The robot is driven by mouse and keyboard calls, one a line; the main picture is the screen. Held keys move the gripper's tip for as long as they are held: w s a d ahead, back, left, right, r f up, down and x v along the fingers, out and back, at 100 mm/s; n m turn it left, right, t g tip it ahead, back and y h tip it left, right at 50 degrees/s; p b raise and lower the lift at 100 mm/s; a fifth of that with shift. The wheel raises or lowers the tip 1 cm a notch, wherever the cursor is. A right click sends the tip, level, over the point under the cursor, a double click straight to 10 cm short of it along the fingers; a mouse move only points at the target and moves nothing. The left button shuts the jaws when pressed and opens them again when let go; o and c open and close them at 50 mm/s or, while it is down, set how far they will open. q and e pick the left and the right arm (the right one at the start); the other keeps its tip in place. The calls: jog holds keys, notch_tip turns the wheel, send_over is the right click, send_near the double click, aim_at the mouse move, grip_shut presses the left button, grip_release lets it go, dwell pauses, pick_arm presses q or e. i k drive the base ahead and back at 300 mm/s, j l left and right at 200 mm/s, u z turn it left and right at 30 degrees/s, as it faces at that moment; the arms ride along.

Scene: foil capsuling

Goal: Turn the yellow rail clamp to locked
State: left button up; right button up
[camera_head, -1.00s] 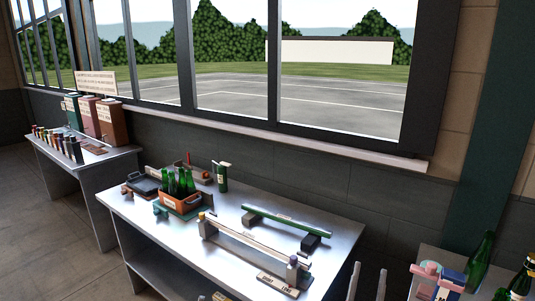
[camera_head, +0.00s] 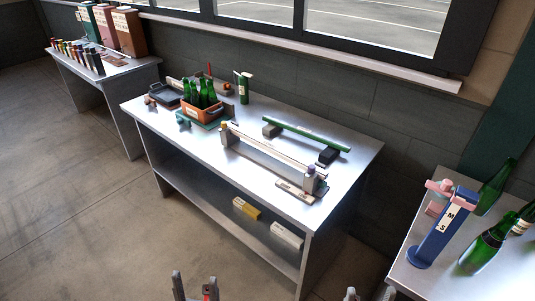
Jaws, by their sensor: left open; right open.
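The yellow rail clamp (camera_head: 223,126) is a small yellow piece at the left end of the pale rail (camera_head: 265,152) on the middle table. It is too small to tell which way it is turned. A purple-topped clamp (camera_head: 311,169) stands at the rail's right end. My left gripper (camera_head: 195,281) is open and empty at the bottom edge, in front of the table and well apart from the clamp. My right gripper (camera_head: 370,292) is open at the bottom edge, further right, and mostly cut off by the frame.
A green bar (camera_head: 305,134) on dark blocks lies behind the rail. A crate (camera_head: 199,115) of green bottles stands left of it. A labelled plate (camera_head: 296,192) lies at the table's front right. A blue stand (camera_head: 440,230) and bottles occupy the right table. Bare tabletop (camera_head: 185,142) shows at the front left.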

aim_at(223, 124)
jog(key=i+j+z, duration=0.1)
jog(key=j, duration=0.3)
jog(key=i+j+z, duration=0.1)
jog(key=i+j, duration=0.15)
jog(key=j, duration=0.2)
jog(key=i+j, duration=0.1)
jog(key=j, duration=0.3)
jog(key=i+j+z, duration=0.15)
jog(key=j, duration=0.3)
jog(key=i+j+z, duration=0.1)
jog(key=j, duration=0.35)
jog(key=i+j+z, duration=0.1)
jog(key=j, duration=0.35)
jog(key=i+j, duration=0.2)
jog(key=i, duration=0.2)
